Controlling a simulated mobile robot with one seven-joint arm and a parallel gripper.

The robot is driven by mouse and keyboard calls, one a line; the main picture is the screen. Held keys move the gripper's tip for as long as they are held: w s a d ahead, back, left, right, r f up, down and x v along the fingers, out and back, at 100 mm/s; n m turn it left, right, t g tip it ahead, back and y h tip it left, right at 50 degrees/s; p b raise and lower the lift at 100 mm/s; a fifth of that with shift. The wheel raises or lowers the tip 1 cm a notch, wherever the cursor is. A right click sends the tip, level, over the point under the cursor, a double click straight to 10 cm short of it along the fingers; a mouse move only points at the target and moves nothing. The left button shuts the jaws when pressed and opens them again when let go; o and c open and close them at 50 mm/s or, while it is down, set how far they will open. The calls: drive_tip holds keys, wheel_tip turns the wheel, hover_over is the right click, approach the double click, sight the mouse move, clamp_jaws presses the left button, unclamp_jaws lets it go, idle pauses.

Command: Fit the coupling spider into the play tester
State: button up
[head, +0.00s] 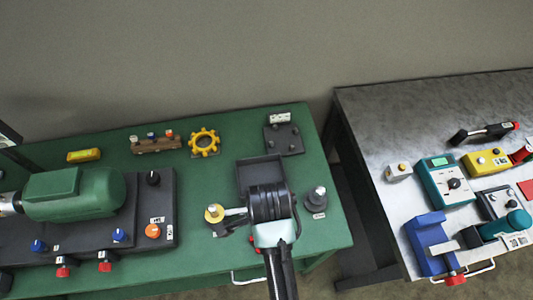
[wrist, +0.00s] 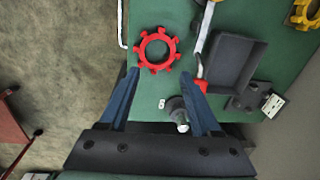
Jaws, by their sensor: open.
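A red toothed ring, which looks like the coupling spider (wrist: 157,50), lies flat on the green table near its front edge in the wrist view. My gripper (wrist: 160,73) is open and empty, its two blue fingers apart, with the ring just beyond and between the tips in the picture. In the head view my arm hides most of this ring. A yellow toothed ring (head: 204,142) stands at the back of the table; part of it shows in the wrist view (wrist: 306,14). I cannot tell for sure which device is the play tester.
A dark open tray (wrist: 237,62) lies beside the red ring. A grey-knobbed post (head: 316,197), a yellow-knobbed post (head: 214,213) and a black plate with pegs (head: 284,138) stand nearby. A green motor unit (head: 75,195) fills the left; a metal table (head: 375,110) with devices stands right.

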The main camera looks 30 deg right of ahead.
drive_tip(key=shift+m+g, duration=0.5)
drive_tip(key=shift+g, duration=0.1)
drive_tip(key=s+f, duration=0.1)
drive_tip(key=f, duration=0.1)
drive_tip(key=s+f, duration=0.1)
drive_tip(key=f, duration=0.2)
drive_tip(key=s+f, duration=0.1)
drive_tip(key=f, duration=0.2)
drive_tip(key=shift+s, duration=0.25)
drive_tip(key=shift+w+f+p, duration=0.15)
drive_tip(key=shift+f+p, duration=0.05)
drive_tip(key=shift+f, duration=1.35)
drive_tip(key=shift+w+f+p, duration=0.1)
drive_tip(key=shift+f+p, duration=0.05)
drive_tip(key=shift+f, duration=1.4)
clamp_jaws()
